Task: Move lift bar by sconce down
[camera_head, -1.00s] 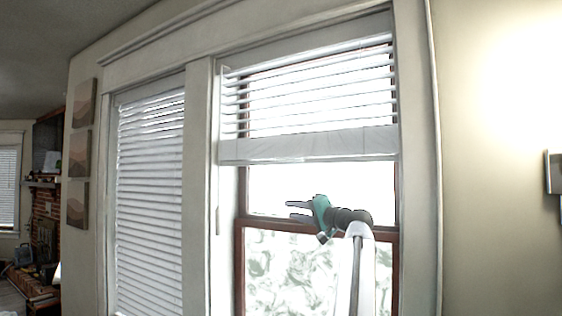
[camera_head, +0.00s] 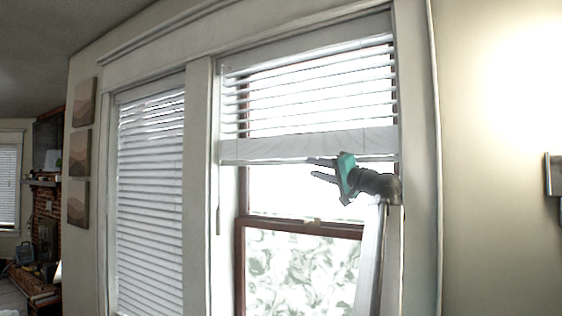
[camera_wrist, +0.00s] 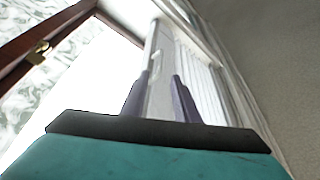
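The lift bar (camera_head: 270,149) is the wide white rail at the bottom of the partly raised blind on the right window, beside the sconce (camera_head: 552,174). My gripper (camera_head: 311,168) is at the bar's lower edge, right of its middle, with its fingers pointing left. The two fingers are apart, one above the other. In the wrist view, a pale strip that looks like the bar (camera_wrist: 161,52) lies ahead and shows between the open fingers (camera_wrist: 161,76). I cannot tell whether either finger touches the bar.
Below the bar is bare glass, then the brown sash rail (camera_head: 290,228) with a small latch (camera_head: 312,220). A second window with lowered blinds (camera_head: 150,200) is at the left. Window trim (camera_head: 418,180) stands close to the right of my arm.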

